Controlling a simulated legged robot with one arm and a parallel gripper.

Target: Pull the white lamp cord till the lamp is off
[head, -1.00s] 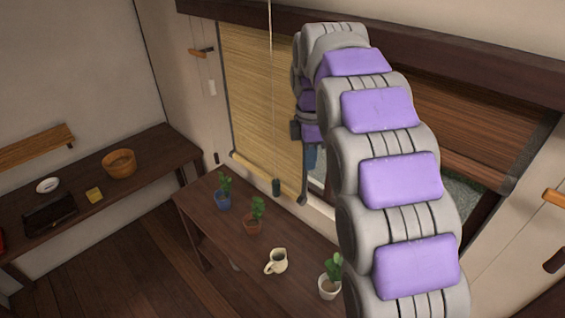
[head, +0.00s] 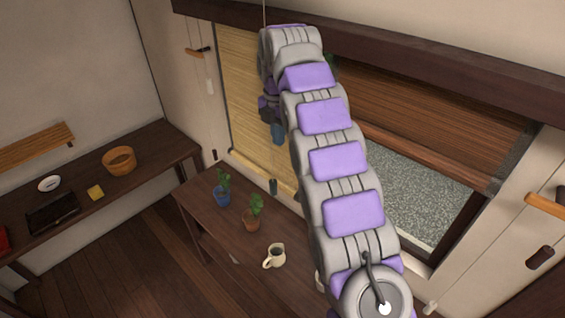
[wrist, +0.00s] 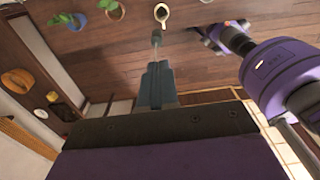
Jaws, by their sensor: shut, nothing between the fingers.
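A thin pale cord (head: 264,14) hangs from above in the head view and passes behind my arm. A dark green cylinder (head: 273,186) hangs lower, near the blind's bottom edge; the join between them is hidden. The lamp is not in view. My gripper (head: 278,140) is shut and empty, pointing down in front of the blind, close to the cord's line in the picture. I cannot tell whether they touch. In the wrist view its blue-grey fingers (wrist: 155,78) are together, with a thin pale strip (wrist: 156,38) just beyond the tips; I cannot tell what it is.
Below stands a dark table with a blue-potted plant (head: 223,190), a brown-potted plant (head: 254,210) and a cream pitcher (head: 274,256). A bamboo blind (head: 240,100) and an open window (head: 415,190) are behind.

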